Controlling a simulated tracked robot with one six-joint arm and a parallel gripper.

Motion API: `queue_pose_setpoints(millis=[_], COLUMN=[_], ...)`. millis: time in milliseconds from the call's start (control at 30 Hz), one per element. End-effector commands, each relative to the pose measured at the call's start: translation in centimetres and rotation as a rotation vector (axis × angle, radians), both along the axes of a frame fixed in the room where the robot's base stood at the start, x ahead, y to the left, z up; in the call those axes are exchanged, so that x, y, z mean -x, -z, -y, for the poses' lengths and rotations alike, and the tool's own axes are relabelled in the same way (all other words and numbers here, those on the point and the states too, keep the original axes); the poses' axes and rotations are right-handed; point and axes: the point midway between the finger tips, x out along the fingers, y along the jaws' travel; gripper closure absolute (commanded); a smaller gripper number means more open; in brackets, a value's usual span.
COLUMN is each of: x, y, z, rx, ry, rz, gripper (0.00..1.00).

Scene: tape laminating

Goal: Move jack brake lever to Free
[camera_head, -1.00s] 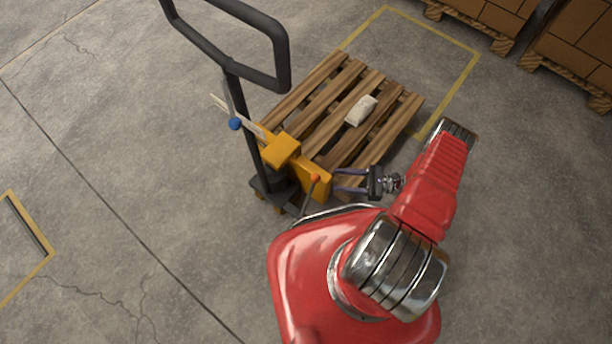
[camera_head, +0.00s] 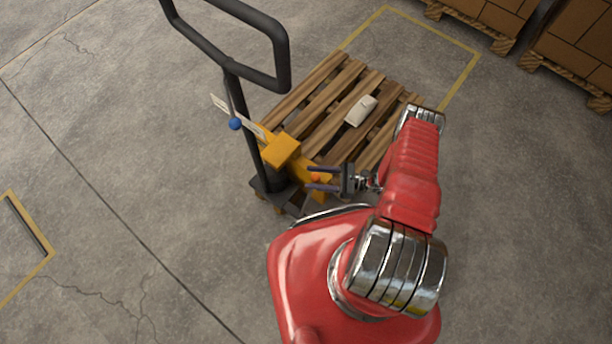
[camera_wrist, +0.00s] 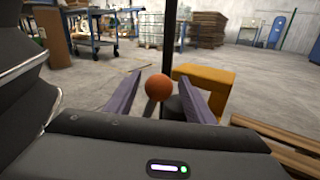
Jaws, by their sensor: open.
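The yellow-and-black pallet jack (camera_head: 282,151) stands at the near-left end of the pallet, its black handle (camera_head: 236,100) upright. A lever with an orange ball knob (camera_head: 316,177) is low at its near side. A second lever with a blue ball knob (camera_head: 235,123) sits by the handle column, next to pale label plates (camera_head: 222,104). Which one is the brake lever cannot be read. My gripper (camera_head: 309,178) is open at the orange knob. In the wrist view the orange knob (camera_wrist: 159,87) appears between the two purple fingers (camera_wrist: 160,78), with gaps on both sides.
A wooden pallet (camera_head: 345,112) with a pale packet (camera_head: 361,110) lies behind the jack. Boxes on pallets (camera_head: 575,50) stand at the upper right. The floor left of the jack is largely clear. The wrist view shows a blue cart (camera_wrist: 95,30) in the background.

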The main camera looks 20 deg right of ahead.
Motion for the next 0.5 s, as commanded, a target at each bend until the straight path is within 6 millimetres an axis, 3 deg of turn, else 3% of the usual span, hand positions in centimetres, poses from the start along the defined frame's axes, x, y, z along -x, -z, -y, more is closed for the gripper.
queue_pose_setpoints(millis=[200,500], x=[-0.9,-1.3], y=[0.0,0.0], z=[-2.4,-3.5], rx=[-0.001,0.000], ry=[-0.002,0.001], rz=[-0.001,0.000], gripper=[0.51,0.51])
